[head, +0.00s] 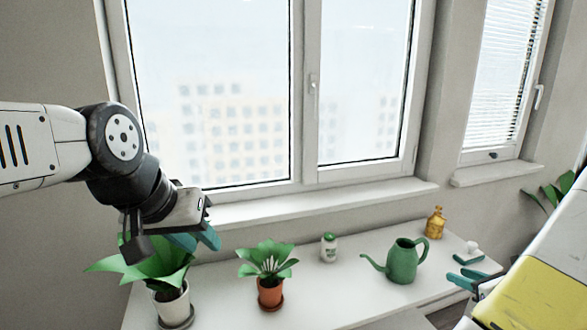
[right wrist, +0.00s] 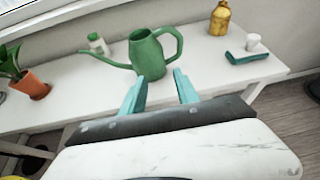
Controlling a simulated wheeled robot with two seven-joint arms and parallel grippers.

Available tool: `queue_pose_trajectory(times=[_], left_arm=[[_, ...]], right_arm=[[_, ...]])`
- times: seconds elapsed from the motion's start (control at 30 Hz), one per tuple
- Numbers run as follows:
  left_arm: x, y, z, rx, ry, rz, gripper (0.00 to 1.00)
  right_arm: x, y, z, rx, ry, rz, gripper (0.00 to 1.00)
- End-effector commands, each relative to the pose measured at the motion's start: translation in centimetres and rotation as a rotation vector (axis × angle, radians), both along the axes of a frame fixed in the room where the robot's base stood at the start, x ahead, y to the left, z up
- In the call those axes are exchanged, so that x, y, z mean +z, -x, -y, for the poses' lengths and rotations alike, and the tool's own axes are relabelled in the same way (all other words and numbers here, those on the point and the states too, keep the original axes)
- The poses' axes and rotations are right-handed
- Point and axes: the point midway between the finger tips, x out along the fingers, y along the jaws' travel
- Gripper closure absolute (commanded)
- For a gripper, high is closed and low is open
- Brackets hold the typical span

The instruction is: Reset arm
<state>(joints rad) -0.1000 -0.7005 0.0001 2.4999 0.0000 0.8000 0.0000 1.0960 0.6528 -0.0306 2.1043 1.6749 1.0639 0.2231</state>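My left gripper (head: 192,240) hangs at the left in the head view, above a leafy plant in a white pot (head: 172,304); its teal fingers point down and to the right, and I cannot tell how far apart they are. My right gripper (head: 470,276) is at the right edge of the head view. In the right wrist view its two teal fingers (right wrist: 158,90) are spread with nothing between them. The right gripper is in front of the table, near the green watering can (head: 401,262), which also shows in the right wrist view (right wrist: 146,54), and apart from it.
A white table (head: 335,290) stands under the window.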

Motion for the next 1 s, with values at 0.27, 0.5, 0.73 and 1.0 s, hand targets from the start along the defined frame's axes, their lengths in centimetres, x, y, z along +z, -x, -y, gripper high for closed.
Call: queue_pose_trajectory(times=[0.27, 0.5, 0.73, 1.0], left_arm=[[0.0, 0.0, 0.0, 0.0, 0.0, -0.001, 0.69], [0.0, 0.0, 0.0, 0.0, 0.0, -0.001, 0.69], [0.0, 0.0, 0.0, 0.0, 0.0, -0.001, 0.69], [0.0, 0.0, 0.0, 0.0, 0.0, -0.001, 0.69]], right_arm=[[4.9, -2.3, -6.7, 0.258, 0.136, 0.02, 0.62], [11.8, -2.3, -17.9, 0.686, 0.407, 0.066, 0.62], [18.1, 3.5, -29.7, 1.244, 0.874, 0.168, 0.62], [22.6, 11.7, -34.9, 1.721, 1.539, 0.344, 0.62]])
